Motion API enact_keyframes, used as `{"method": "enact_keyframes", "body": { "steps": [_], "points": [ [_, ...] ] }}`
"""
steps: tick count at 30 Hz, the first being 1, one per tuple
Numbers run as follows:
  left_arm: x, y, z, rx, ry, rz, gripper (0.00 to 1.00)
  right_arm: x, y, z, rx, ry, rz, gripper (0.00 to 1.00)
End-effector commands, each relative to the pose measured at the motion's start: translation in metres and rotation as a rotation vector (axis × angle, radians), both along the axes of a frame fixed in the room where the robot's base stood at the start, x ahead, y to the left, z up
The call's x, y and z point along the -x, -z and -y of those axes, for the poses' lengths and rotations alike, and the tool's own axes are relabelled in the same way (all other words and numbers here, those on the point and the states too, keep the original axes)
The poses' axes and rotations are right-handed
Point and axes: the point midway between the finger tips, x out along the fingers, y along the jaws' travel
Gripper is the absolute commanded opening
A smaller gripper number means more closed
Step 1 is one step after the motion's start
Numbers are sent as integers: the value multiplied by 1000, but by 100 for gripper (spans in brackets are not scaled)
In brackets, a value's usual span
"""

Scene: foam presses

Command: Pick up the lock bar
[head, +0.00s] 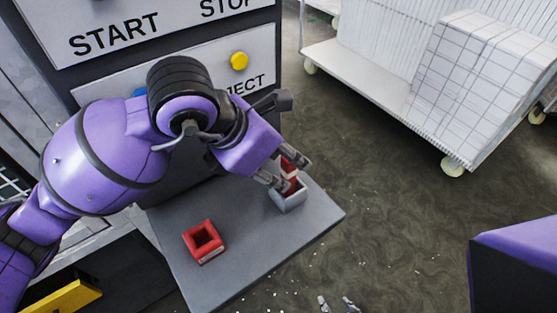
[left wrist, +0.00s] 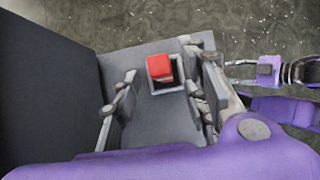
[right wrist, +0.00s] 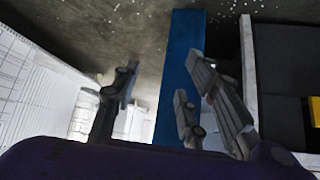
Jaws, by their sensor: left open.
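The red lock bar (head: 291,166) stands upright in a grey square holder (head: 291,203) on the grey shelf. In the left wrist view the lock bar (left wrist: 160,67) lies between the spread fingers. My left gripper (head: 286,171) is open at the lock bar, one finger to either side in the head view. I cannot tell whether the fingers touch it. A red square holder (head: 203,242) on the same shelf is empty. My right gripper (right wrist: 160,85) is open and empty, away from the shelf.
A dark panel with START, STOP and EJECT labels and a yellow button (head: 239,61) rises behind the shelf (head: 245,275). A white cart (head: 385,85) with white blocks stands at upper right. A blue strip (right wrist: 180,65) shows in the right wrist view.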

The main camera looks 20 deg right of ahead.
Motion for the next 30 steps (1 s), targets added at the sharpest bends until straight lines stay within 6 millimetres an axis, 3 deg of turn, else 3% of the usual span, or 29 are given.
{"method": "enact_keyframes", "body": {
  "steps": [1,6,14,24,30],
  "points": [
    [1,14,5,1,3,-10,41,4,8,3,5,2,-9,40],
    [-3,36,17,-1,2,-11,41,8,21,10,18,3,-18,40],
    [-5,34,19,-2,1,-1,41,-1,17,7,17,-5,-4,40],
    [-5,34,19,-1,0,-2,0,0,19,6,16,-7,-9,40],
    [-5,33,19,0,1,-1,0,2,20,7,16,-7,-13,40]
  ]
}}
